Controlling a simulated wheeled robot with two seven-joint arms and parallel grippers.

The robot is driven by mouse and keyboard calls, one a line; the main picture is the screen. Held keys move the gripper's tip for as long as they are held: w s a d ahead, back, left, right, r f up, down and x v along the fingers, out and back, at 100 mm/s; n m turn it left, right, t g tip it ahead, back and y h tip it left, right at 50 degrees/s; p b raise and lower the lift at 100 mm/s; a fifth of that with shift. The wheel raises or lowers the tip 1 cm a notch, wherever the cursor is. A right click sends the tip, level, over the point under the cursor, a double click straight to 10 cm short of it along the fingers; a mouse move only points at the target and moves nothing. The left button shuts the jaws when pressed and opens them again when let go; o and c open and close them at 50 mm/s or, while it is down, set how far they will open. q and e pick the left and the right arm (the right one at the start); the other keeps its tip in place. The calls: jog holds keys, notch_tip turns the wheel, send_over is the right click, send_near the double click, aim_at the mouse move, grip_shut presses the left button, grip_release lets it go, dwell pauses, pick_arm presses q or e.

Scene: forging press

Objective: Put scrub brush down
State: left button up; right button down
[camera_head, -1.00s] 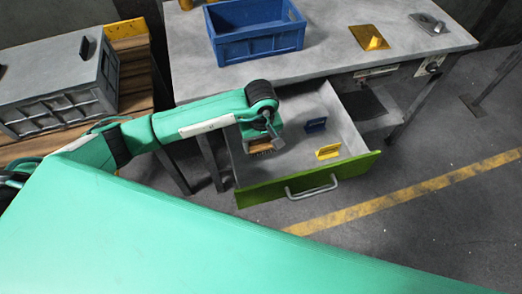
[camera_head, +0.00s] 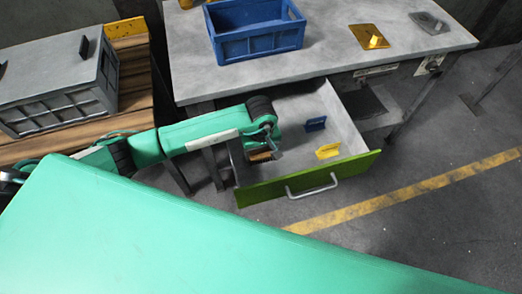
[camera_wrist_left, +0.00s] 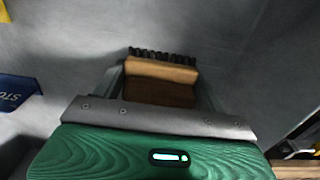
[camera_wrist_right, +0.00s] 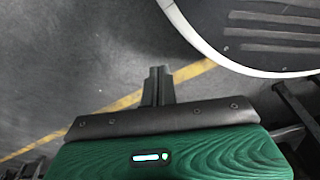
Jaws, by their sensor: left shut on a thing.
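My left gripper (camera_head: 266,151) is shut on the scrub brush (camera_head: 259,156), a brown wooden block. In the left wrist view the brush (camera_wrist_left: 160,85) sits between the two fingers, with its dark bristles pointing away from the gripper. The gripper holds it over the left part of an open drawer (camera_head: 345,178) with a green front and grey inside. I cannot tell whether the brush touches the drawer floor. My right gripper (camera_wrist_right: 157,85) shows only in its wrist view, with its fingers together and empty, above the floor.
The grey table (camera_head: 330,50) above holds a blue crate (camera_head: 260,42) and a yellow plate (camera_head: 369,37). A grey case (camera_head: 60,75) stands at left.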

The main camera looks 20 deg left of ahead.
pick_arm(q)
jog(key=o, duration=0.9)
pick_arm(e)
jog(key=shift+w+a+r, duration=0.15)
jog(key=shift+w+r, duration=0.05)
jog(key=shift+r, duration=0.05)
jog(key=shift+s, duration=0.1)
pick_arm(q)
jog(key=shift+r, duration=0.1)
jog(key=shift+w+r, duration=0.1)
jog(key=shift+r, duration=0.35)
notch_tip(320, 180, up, 10)
jog(key=shift+f+b, duration=0.1)
jog(key=shift+b, duration=0.3)
jog(key=shift+r, duration=0.65)
pick_arm(e)
jog(key=shift+w+a+r, duration=0.15)
jog(key=shift+w+r, duration=0.3)
jog(key=shift+r, duration=0.4)
